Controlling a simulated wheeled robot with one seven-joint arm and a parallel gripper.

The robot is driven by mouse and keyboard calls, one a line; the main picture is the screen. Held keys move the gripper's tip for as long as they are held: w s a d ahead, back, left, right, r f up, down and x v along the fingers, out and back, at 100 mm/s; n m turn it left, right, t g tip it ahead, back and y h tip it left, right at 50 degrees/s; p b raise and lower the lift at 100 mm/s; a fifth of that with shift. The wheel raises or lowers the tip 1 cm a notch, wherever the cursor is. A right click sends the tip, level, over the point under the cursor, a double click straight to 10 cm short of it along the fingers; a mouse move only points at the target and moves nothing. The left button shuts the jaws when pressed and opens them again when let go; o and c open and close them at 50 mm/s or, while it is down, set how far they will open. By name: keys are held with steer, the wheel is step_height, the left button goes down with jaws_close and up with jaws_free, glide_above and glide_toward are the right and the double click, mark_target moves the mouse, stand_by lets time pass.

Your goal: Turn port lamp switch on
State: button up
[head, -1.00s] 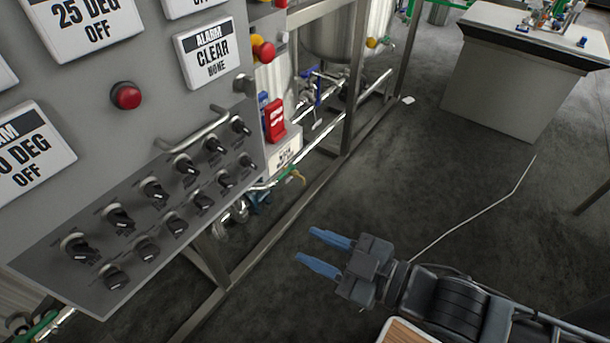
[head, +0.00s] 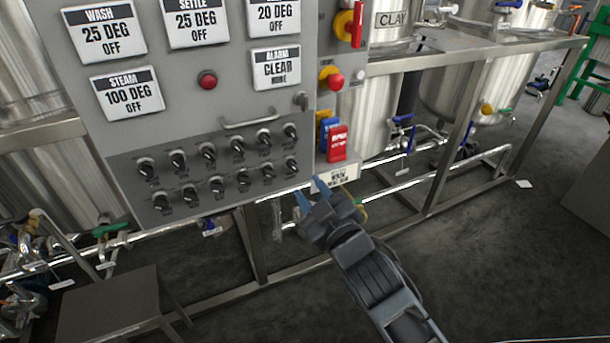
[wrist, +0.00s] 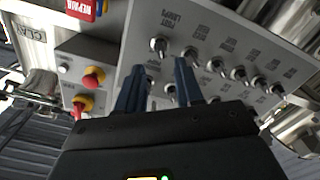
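The control panel (head: 115,170) carries two rows of black rotary switches. In the wrist view the corner switch (wrist: 158,45) has a label that seems to read PORT LAMPS, though it is blurred. That switch appears to be the right end of the lower row in the head view (head: 291,167). Its pointer direction is too small to tell. My gripper (head: 311,191) is open and empty, its blue fingers apart just below and right of that switch. In the wrist view my gripper (wrist: 159,68) points toward the switches, with the corner switch ahead between its fingertips. No contact shows.
A metal handle bar (head: 248,123) sticks out above the switches. A red REPAIR tag (head: 337,143) hangs right of the panel, below a red emergency button (head: 335,81). A frame rail (head: 380,192) runs behind my gripper. Open floor (head: 500,260) lies to the right.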

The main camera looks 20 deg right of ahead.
mark_target(295, 170)
steer(key=shift+w+p, duration=0.65)
steer(key=shift+w, duration=2.55)
steer(key=shift+c, duration=0.5)
jaws_close()
